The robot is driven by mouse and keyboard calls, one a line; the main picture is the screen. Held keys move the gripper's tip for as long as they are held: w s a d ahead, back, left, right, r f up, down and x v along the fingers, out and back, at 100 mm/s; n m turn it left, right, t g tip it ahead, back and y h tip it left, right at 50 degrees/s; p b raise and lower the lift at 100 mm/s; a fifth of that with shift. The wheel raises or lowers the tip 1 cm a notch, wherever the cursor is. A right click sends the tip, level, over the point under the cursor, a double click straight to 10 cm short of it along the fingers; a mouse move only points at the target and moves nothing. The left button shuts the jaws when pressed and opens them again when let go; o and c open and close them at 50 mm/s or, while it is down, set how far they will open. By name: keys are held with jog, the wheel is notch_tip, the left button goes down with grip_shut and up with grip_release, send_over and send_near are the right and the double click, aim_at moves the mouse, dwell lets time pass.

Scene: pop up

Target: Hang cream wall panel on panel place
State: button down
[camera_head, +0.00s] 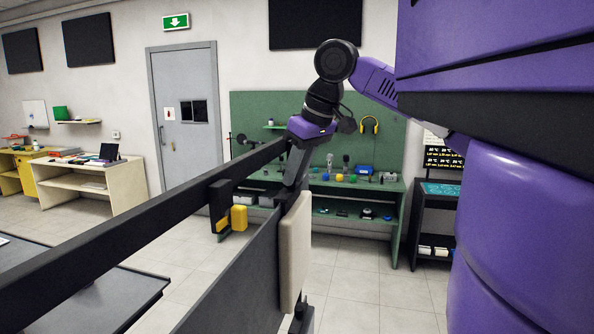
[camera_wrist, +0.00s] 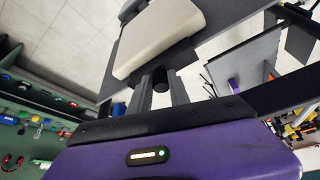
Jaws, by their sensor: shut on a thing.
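The cream wall panel (camera_head: 294,250) stands upright beside the right face of a dark grey board (camera_head: 235,290) in the head view. It also shows in the wrist view (camera_wrist: 158,35), its broad face over the grey board. I cannot tell whether the panel touches the board or hangs on it. My gripper (camera_head: 291,185) comes down from above to the panel's top edge. In the wrist view my gripper (camera_wrist: 161,78) has its two fingers at the panel's near edge, shut on it. The exact grip is partly hidden. No separate panel place is clearly visible.
A long black rail (camera_head: 140,225) runs close above the board, with a yellow-and-black item (camera_head: 238,218) by it. A green workbench (camera_head: 350,188) with small items stands behind. A dark table (camera_head: 100,300) is at lower left. Floor right of the panel looks clear.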

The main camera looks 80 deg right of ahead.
jog(key=c, duration=1.1)
grip_release()
jog(key=shift+c, duration=0.2)
jog(key=b+v, duration=0.1)
jog(key=v, duration=0.6)
jog(key=shift+r, duration=0.35)
jog(key=shift+s+a, duration=0.1)
